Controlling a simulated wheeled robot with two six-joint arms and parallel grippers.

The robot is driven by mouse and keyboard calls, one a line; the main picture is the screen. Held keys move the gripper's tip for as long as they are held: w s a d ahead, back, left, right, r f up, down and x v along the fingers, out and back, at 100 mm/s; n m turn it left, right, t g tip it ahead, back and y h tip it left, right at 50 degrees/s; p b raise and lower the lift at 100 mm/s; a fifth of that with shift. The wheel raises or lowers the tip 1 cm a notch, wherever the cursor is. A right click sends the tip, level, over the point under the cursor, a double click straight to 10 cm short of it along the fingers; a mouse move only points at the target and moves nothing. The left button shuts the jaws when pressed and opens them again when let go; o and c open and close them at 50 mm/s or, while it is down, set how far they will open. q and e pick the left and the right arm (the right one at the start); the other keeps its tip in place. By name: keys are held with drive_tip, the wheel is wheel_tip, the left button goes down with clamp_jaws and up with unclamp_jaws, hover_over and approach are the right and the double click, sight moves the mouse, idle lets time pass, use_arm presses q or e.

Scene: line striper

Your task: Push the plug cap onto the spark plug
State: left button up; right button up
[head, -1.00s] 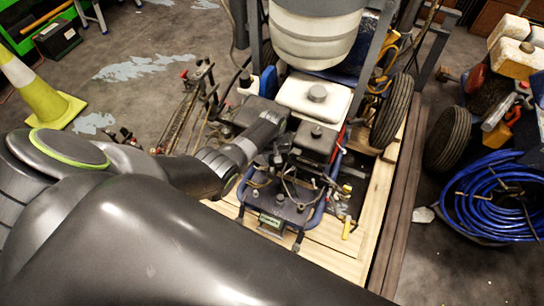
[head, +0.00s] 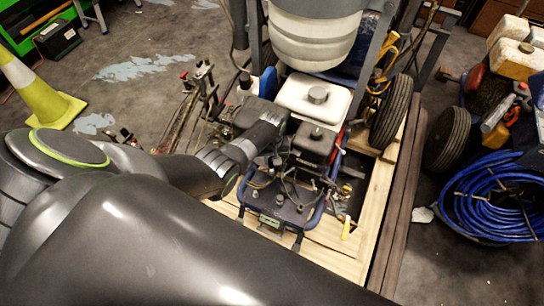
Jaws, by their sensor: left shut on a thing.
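My left arm reaches in from the left across the picture. Its wrist lies over the left side of a small engine with a white tank (head: 312,97). My left gripper (head: 277,160) is low among the dark engine parts, beside a black box-shaped engine part (head: 315,140). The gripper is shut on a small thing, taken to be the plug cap. The cap is too small and dark to make out against the cables. The spark plug is not distinguishable; the wrist and engine parts hide that area. My right gripper is not in view.
The engine sits in a blue tube frame (head: 310,220) on a wooden pallet (head: 335,262). A large pale bucket (head: 312,40) stands behind it. Wheels (head: 392,112), a blue hose coil (head: 495,200) and a yellow cone (head: 38,88) stand around. Bare floor shows at right.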

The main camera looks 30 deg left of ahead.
use_arm(q)
drive_tip(key=o, duration=1)
drive_tip(key=shift+w+r, duration=0.1)
drive_tip(key=shift+r, duration=0.05)
drive_tip(key=shift+o, duration=0.4)
drive_tip(key=shift+o, duration=1.2)
drive_tip(key=shift+r, duration=0.1)
wheel_tip(320, 180, up, 7)
drive_tip(key=p, duration=0.7)
drive_tip(key=shift+f, duration=0.2)
